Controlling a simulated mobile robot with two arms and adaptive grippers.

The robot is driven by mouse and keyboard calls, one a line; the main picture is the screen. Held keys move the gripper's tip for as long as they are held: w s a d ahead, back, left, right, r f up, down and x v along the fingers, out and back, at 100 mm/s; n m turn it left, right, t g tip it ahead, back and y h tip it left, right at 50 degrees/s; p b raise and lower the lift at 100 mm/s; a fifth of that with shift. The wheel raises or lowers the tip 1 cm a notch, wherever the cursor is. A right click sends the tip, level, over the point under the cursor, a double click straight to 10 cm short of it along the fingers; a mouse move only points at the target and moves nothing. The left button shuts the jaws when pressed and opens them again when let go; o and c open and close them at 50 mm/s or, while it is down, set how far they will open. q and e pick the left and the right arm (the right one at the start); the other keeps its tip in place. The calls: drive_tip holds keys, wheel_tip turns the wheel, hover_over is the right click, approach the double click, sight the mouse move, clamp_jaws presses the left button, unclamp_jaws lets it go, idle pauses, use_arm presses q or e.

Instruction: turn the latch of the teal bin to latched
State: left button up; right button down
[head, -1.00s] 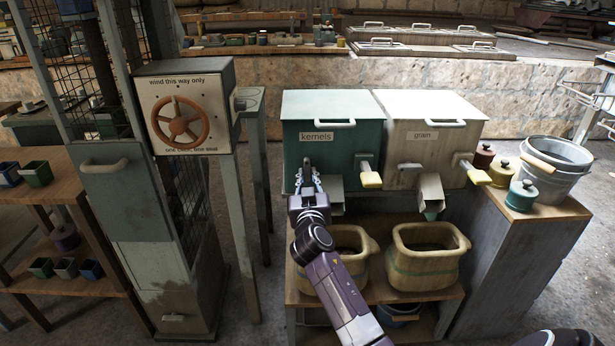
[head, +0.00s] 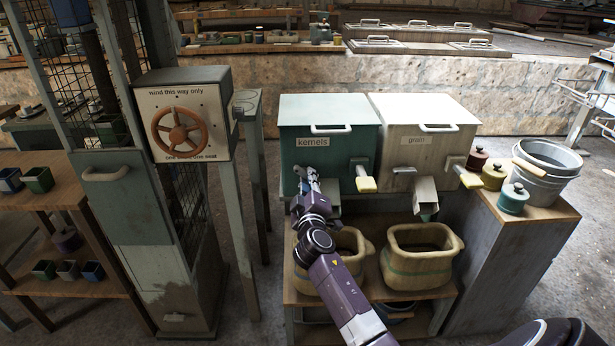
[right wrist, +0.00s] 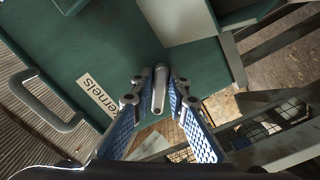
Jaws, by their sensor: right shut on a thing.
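The teal bin (head: 341,151), labelled "kernels", stands on the wooden bench beside the pale grain bin. Its latch is a small grey bar on the front, below the label and left of the yellow-ended lever. The latch (right wrist: 159,90) shows in the right wrist view between the two fingers of my right gripper (right wrist: 158,98). In the head view my right gripper (head: 308,180) is shut on the latch and hides most of it, so its exact angle is hard to tell there. My left gripper is not in view.
The yellow-ended lever (head: 365,178) sticks out close to the right of my gripper. A grain bin (head: 418,150) stands to the right. Two tan tubs (head: 421,262) sit below the chutes. A wheel box (head: 183,128) stands at the left.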

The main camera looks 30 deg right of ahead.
use_arm(q)
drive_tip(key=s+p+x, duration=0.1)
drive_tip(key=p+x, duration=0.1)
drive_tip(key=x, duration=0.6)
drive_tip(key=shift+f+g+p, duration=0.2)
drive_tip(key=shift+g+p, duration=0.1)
drive_tip(key=shift+p, duration=0.1)
use_arm(e)
drive_tip(key=shift+r+n, duration=0.2)
drive_tip(key=shift+n, duration=1.55)
drive_tip(key=shift+r+n, duration=0.2)
drive_tip(key=shift+n, duration=1.55)
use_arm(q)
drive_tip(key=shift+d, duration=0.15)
use_arm(e)
drive_tip(key=shift+a, duration=0.1)
drive_tip(key=c, duration=1.9)
unclamp_jaws()
drive_tip(key=shift+c, duration=0.2)
